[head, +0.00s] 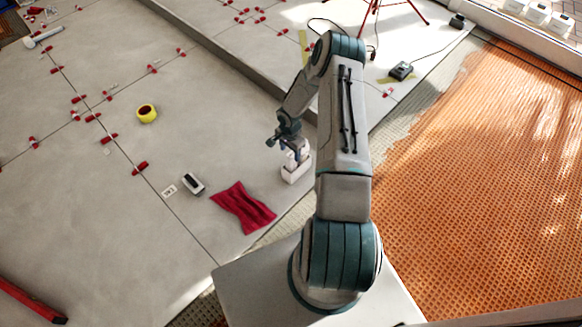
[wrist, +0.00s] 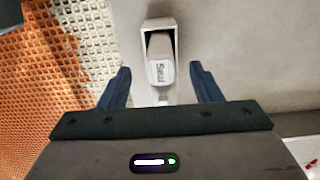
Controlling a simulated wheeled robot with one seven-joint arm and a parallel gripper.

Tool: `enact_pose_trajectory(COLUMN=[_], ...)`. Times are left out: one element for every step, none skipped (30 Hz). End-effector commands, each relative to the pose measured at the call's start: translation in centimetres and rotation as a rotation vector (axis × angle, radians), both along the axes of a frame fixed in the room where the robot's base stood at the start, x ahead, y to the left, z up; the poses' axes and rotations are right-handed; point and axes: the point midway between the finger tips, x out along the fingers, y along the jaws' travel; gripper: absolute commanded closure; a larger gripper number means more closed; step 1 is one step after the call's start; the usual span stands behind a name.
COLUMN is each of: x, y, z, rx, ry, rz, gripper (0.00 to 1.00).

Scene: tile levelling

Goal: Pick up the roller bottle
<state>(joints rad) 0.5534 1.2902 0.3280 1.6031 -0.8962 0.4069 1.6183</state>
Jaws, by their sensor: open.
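The roller bottle (wrist: 161,68) looks like a white body with dark lettering, framed at its far end by a pale rectangular piece with a dark inside. In the wrist view it lies between and beyond the fingertips. In the head view this white thing (head: 297,166) is on the grey tiles just below my gripper (head: 291,147). My gripper is open, with one dark finger on each side of the bottle in the wrist view (wrist: 160,71). I see a gap on both sides and no grip. Its near end is partly hidden by the gripper.
A red cloth (head: 243,207) lies left of the bottle. A black-and-white device (head: 193,184), a small white plate (head: 169,191) and a yellow tape roll (head: 147,113) lie farther left. Several red clips sit along the tile joints. Orange matting (head: 480,180) covers the right side.

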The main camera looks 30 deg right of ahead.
Motion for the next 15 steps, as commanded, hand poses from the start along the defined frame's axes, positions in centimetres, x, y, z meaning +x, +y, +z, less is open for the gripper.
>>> enact_pose_trajectory(x=[0.0, 0.0, 0.0, 0.0, 0.0, 0.0, 0.0, 0.0, 0.0, 0.0, 0.0, 0.1, 0.1, 0.1, 0.2], y=[0.0, 0.0, 0.0, 0.0, 0.0, 0.0, -0.1, -0.1, -0.2, -0.3, -0.4, -0.5, -0.6, -0.7, -0.7], z=[-1.1, -1.5, -1.9, -2.1, -2.3, -2.4, -2.5, -2.8, -3.2, -3.7, -4.2, -4.8, -5.4, -5.9, -6.4], rx=[0.001, 0.001, 0.001, 0.001, 0.000, 0.000, 0.000, 0.000, 0.001, 0.001, 0.002, 0.002, 0.002, 0.002, 0.002], ry=[0.000, 0.000, 0.000, 0.000, 0.000, -0.001, 0.000, 0.000, 0.001, 0.001, 0.002, 0.001, 0.001, 0.002, 0.001], rz=[0.001, 0.001, -0.001, -0.001, 0.000, 0.000, 0.000, 0.000, -0.001, -0.001, -0.001, -0.003, -0.003, -0.003, -0.002], gripper=[0.42, 0.42, 0.42, 0.42, 0.42, 0.42, 0.42, 0.42, 0.42, 0.42, 0.42, 0.42, 0.42, 0.42, 0.42])
